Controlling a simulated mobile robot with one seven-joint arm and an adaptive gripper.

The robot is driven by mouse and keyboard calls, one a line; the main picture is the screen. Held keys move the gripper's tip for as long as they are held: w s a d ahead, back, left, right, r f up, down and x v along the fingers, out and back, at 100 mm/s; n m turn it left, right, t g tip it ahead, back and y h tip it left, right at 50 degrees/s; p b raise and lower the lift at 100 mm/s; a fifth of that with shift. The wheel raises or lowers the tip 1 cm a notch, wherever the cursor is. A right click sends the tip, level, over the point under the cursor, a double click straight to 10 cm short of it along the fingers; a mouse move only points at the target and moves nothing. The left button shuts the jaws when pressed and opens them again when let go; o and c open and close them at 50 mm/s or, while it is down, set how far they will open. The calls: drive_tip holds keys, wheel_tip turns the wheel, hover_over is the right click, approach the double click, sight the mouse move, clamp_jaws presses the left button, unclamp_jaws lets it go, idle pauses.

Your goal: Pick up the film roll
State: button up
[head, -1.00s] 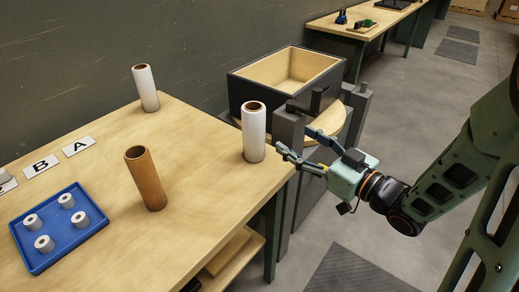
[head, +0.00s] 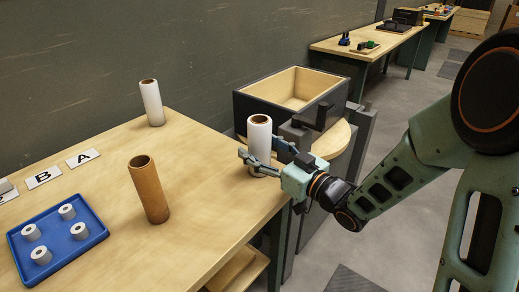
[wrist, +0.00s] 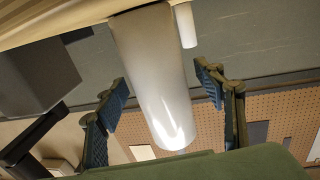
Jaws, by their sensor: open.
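A white film roll (head: 259,132) with a brown core stands upright near the right edge of the wooden table. My gripper (head: 257,150) is open at the roll, reaching in from the right, with one finger across its near side. In the wrist view the roll (wrist: 150,65) stands between the two spread fingers (wrist: 163,85), with a visible gap on each side. A second white roll (head: 152,103) stands upright at the back of the table; it also shows in the wrist view (wrist: 187,27).
A brown cardboard tube (head: 148,190) stands mid-table. A blue tray (head: 65,247) holds several small white rolls at the left, near cards lettered A and B (head: 43,177). A dark-sided open box (head: 268,108) stands behind my gripper. Bare tabletop (head: 210,170) lies left of the roll.

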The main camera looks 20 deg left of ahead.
drive_tip(key=shift+w+a, duration=0.2)
drive_tip(key=shift+a, duration=0.2)
drive_tip(key=shift+c, duration=0.3)
drive_tip(key=c, duration=1.4)
drive_tip(key=shift+r, duration=0.15)
